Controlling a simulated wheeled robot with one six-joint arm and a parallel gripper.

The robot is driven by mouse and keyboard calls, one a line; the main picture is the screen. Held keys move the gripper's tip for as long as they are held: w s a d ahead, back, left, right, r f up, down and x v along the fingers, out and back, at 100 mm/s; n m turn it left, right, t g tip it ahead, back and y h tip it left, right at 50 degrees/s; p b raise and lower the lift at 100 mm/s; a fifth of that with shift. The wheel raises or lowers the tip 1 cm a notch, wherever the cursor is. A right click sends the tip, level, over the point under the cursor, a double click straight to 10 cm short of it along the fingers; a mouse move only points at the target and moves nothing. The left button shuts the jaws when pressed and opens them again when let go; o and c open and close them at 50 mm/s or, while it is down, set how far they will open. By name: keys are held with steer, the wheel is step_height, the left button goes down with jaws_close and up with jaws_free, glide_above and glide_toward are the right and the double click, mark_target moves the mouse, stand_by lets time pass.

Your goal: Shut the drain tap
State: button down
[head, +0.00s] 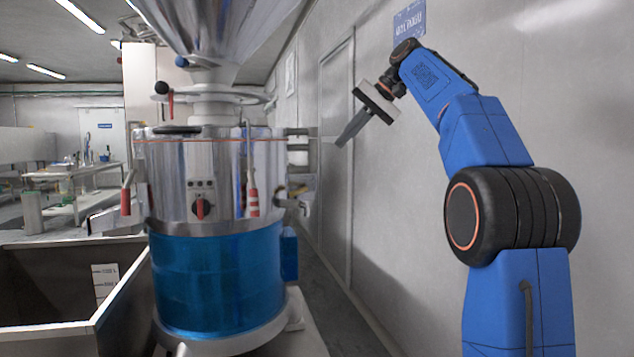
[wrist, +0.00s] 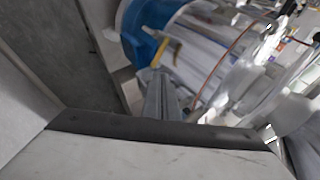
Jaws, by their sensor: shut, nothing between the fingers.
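The grinder (head: 215,275) is a steel drum with a blue lower body and a steel funnel on top. A small metal tap (head: 297,204), seemingly the drain tap, sticks out from its right side just above the blue part. In the wrist view a yellow lever (wrist: 163,50) shows beside the blue body. I cannot tell whether the tap is open or shut. My gripper (head: 341,142) is shut and empty, in the air to the right of the drum, above and apart from the tap. Its fingers (wrist: 156,97) also show in the wrist view, pointing towards the grinder.
A red rotary knob (head: 203,207) is on the drum's front, and a red-handled lever (head: 126,192) is on its left. An open steel bin (head: 115,300) stands at the lower left. A grey wall (head: 590,110) runs along the right, with a narrow aisle (head: 335,290) beside the grinder.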

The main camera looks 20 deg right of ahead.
steer(key=f+n+y, duration=0.1)
steer(key=f+n, duration=0.1)
steer(key=n, duration=0.2)
steer(key=n+t+y, duration=0.3)
steer(key=n+t, duration=0.1)
steer(key=n, duration=0.6)
glide_toward(304, 188)
steer(key=x, duration=0.6)
steer(key=shift+s+a+f, duration=0.1)
steer(key=shift+s+a, duration=0.1)
steer(key=shift+s, duration=0.05)
steer(key=shift+w+a, duration=0.1)
steer(key=shift+w, duration=0.05)
steer(key=shift+w+a+f, duration=0.2)
steer(key=shift+w+a, duration=0.05)
steer(key=shift+w, duration=0.15)
